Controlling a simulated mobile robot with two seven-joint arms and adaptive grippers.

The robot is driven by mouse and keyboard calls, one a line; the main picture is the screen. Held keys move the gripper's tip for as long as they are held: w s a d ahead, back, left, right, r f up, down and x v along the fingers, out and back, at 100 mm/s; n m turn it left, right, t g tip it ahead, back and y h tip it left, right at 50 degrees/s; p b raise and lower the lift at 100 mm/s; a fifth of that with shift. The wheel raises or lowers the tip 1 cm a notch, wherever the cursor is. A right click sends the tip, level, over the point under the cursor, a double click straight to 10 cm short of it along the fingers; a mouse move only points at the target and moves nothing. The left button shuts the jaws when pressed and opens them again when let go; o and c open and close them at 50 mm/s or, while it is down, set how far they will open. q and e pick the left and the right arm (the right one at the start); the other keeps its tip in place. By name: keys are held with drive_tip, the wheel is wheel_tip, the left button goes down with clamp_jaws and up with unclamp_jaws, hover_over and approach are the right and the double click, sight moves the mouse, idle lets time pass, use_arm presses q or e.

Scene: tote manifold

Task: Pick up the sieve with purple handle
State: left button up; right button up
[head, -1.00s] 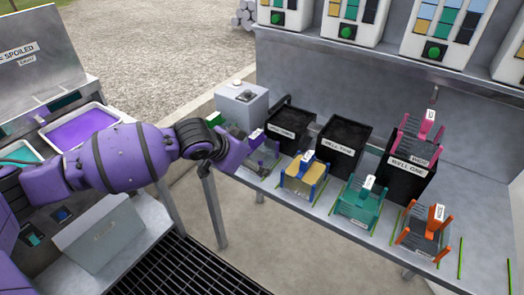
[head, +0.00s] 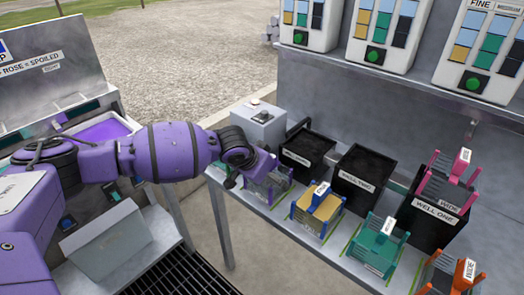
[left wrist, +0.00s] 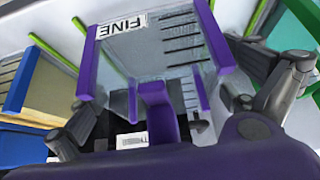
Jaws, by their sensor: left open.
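My left gripper (head: 238,178) is at the near left side of this sieve in the head view. In the left wrist view the open fingers of my left gripper (left wrist: 168,108) stand apart on either side of the handle. I cannot tell whether they touch it. My right gripper is not in view.
Blue-and-yellow (head: 318,212), teal (head: 376,248) and orange (head: 452,276) sieves stand farther right along the shelf. Black bins (head: 362,180) stand behind them, with a pink sieve (head: 448,180) on the rightmost. A grey box (head: 259,127) stands behind the purple sieve.

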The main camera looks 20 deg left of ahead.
use_arm(q)
drive_tip(key=shift+w+d+f, duration=0.1)
drive_tip(key=shift+w+f, duration=0.1)
drive_tip(key=shift+r, duration=0.1)
drive_tip(key=c, duration=1.3)
